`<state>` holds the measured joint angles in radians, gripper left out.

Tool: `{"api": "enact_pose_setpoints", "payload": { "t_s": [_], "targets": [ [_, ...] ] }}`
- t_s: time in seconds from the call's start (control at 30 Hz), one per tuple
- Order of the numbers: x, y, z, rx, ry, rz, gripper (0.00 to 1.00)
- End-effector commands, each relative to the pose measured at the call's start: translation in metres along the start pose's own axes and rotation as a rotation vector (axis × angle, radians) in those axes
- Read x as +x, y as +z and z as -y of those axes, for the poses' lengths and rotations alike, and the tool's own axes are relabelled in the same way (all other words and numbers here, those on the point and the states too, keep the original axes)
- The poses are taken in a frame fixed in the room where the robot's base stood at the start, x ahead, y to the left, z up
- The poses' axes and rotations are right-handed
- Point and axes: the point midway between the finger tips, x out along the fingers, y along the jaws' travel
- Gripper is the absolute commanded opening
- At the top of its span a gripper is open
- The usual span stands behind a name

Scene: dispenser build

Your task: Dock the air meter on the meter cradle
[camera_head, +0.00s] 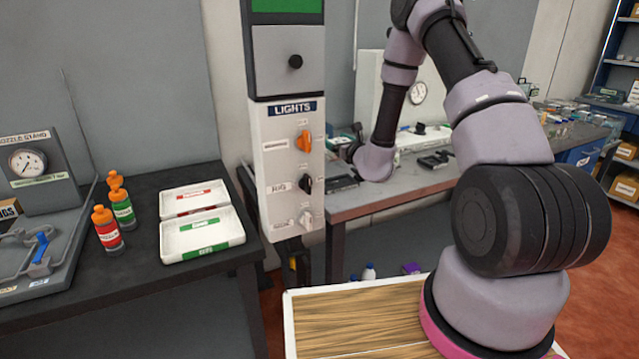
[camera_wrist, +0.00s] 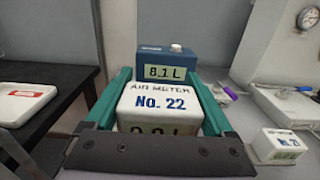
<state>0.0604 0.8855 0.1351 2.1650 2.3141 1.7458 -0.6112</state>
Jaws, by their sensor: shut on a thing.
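In the wrist view, my gripper (camera_wrist: 161,84) has its teal fingers on both sides of a white box marked AIR METER No. 22 (camera_wrist: 160,103). It is shut on this meter, whose lower display is partly cut off by the gripper's dark bar. A blue box (camera_wrist: 167,66) with an 8.1 L display and a pale knob is just beyond the meter. I cannot tell whether they touch. No label in view names the meter cradle, and I cannot tell which thing it is. In the head view, the gripper and meter are mostly hidden behind the lights panel and my wrist.
Another white box with a display (camera_wrist: 282,146) sits to the right on the bench. The lights panel (camera_head: 289,165) stands left of my arm. A gauge (camera_head: 418,93) is on a pale backboard over the grey bench (camera_head: 385,196). White trays (camera_head: 200,238) lie on the dark left bench.

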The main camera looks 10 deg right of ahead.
Motion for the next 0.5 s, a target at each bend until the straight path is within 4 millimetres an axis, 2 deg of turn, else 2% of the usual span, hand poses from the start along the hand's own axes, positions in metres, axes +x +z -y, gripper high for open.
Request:
{"api": "enact_pose_setpoints", "payload": {
  "t_s": [0.2,0.5],
  "targets": [
    [-0.001,-0.041,-0.001,0.002,-0.002,-0.004,0.08],
    [-0.001,-0.069,-0.001,0.002,-0.001,-0.003,0.08]
  ]
}}
